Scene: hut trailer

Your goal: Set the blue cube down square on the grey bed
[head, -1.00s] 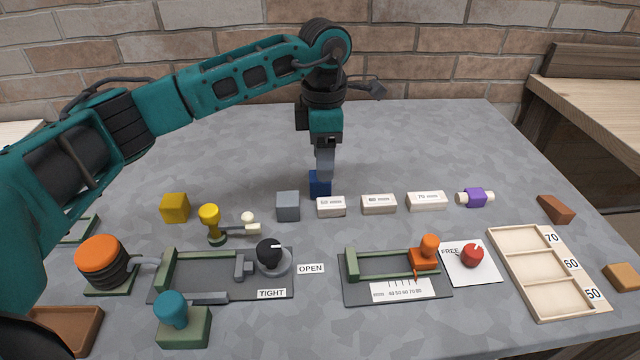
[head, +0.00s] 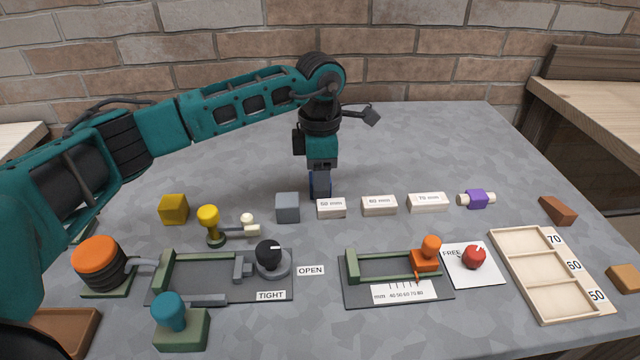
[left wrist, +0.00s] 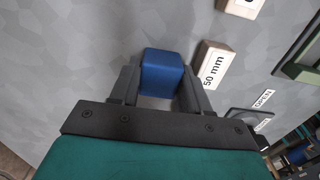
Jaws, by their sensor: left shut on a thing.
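The blue cube (left wrist: 163,73) is between the fingers of my left gripper (left wrist: 160,92) in the left wrist view. In the head view my left gripper (head: 320,190) points down behind the row of blocks, and its fingers hide most of the cube. I cannot tell whether the cube touches the table. The grey bed (head: 205,273) lies in the front left vise-like fixture, between a green end block and a grey jaw, and is empty. The gripper is behind it and to its right. My right gripper is not in view.
A grey cube (head: 287,207) and a white labelled block (head: 331,208) stand just in front of the gripper. A yellow cube (head: 173,209) and yellow-knobbed clamp (head: 209,222) are left. A black knob (head: 268,253) stands beside the bed. The table behind the gripper is clear.

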